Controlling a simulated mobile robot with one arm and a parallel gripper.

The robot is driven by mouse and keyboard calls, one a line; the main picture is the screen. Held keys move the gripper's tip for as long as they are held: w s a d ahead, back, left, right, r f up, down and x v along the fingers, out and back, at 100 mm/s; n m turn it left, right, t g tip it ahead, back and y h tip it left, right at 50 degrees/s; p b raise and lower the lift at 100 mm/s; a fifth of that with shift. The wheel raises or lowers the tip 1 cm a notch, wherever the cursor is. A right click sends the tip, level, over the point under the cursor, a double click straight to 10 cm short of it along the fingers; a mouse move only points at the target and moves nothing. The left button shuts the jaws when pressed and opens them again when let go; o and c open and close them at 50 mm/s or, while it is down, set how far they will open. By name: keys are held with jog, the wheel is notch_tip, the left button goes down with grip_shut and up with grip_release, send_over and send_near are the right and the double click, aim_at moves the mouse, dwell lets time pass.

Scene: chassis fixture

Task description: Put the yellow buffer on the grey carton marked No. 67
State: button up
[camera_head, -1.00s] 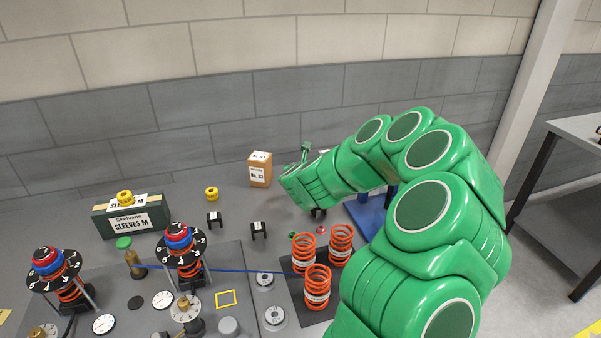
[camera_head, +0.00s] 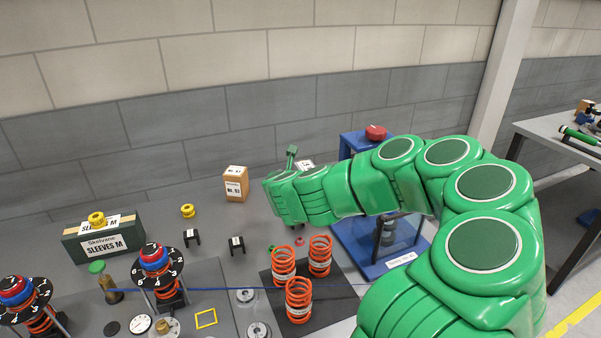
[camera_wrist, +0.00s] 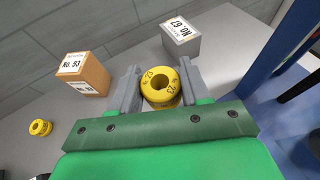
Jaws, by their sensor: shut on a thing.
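The yellow buffer (camera_wrist: 160,88), a ringed cylinder with dark numerals, sits between the two grey fingers of my gripper (camera_wrist: 158,82) in the wrist view. The fingers are shut on its sides. The grey carton marked No. 67 (camera_wrist: 181,43) stands beyond the fingertips, a little right of the buffer in the picture, with a white label on top. The buffer and carton look apart. In the head view only the top of a white-labelled carton (camera_head: 306,164) shows behind my green arm. My fingers and the held buffer are hidden there.
A brown carton (camera_head: 235,187) stands left of my gripper; it also shows in the wrist view (camera_wrist: 85,75). Another yellow buffer (camera_head: 188,211) is on the bench, and one (camera_head: 97,218) on the green sleeves box. Orange springs (camera_head: 299,300) and a blue frame (camera_head: 350,222) stand nearby.

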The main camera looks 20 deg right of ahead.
jog(key=w+d+r+m+g+h, duration=0.1)
jog(key=w+d+r, duration=0.1)
jog(key=d+r, duration=0.15)
jog(key=w+d+r+m+h, duration=0.1)
jog(key=w+d+r, duration=0.1)
jog(key=d, duration=0.2)
send_over(307, 167)
jog(key=shift+m+g, duration=0.3)
jog(key=shift+a+f, duration=0.1)
jog(key=shift+f, duration=6.3)
jog(key=o, duration=1)
jog(key=shift+f, duration=0.1)
jog(key=shift+o, duration=0.2)
